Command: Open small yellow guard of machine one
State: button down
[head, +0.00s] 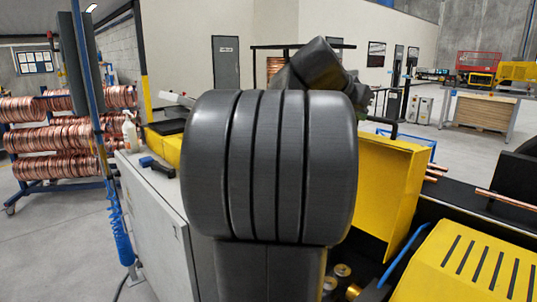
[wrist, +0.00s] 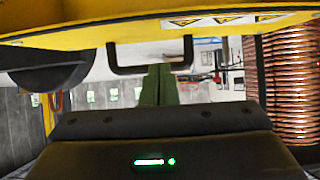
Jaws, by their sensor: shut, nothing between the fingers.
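In the wrist view, a yellow guard panel (wrist: 90,27) with warning labels spans the top. A black U-shaped handle (wrist: 118,58) hangs from its lower edge. My gripper (wrist: 159,68) shows as two green fingers close together, with nothing between them. The fingertips overlap the handle's bar in the picture; I cannot tell whether they touch it. In the head view my own arm covers the middle and hides the gripper. A yellow panel (head: 385,190) shows to the right of my arm. I cannot tell whether it is the same guard.
A slotted yellow cover (head: 480,265) is at the lower right of the head view. A grey cabinet (head: 155,225) carries a blue-and-black tool (head: 157,166) and a white bottle (head: 130,131). Copper coils (head: 60,138) hang on a rack at left. A blue hose (head: 118,225) hangs nearby.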

jog(key=b+v, duration=0.1)
jog(key=v, duration=1.3)
jog(key=p, duration=0.1)
send_near(370, 117)
jog(key=f, duration=0.1)
jog(key=d+f, duration=0.1)
jog(key=w+f, duration=0.1)
jog(key=f, duration=0.1)
jog(key=shift+w+d, duration=0.1)
jog(key=shift+d, duration=0.2)
jog(key=shift+w+d+r+p, duration=0.15)
jog(key=shift+w+r+p, duration=0.2)
jog(key=shift+p, duration=0.6)
jog(key=shift+w+d+r+g+y+p, duration=0.15)
jog(key=shift+w+d+g+y+p, duration=0.35)
jog(key=shift+p, duration=0.75)
jog(key=shift+w+d+p, duration=0.55)
jog(key=shift+d+p, duration=0.25)
jog(key=shift+p, duration=0.3)
jog(key=shift+s, duration=0.1)
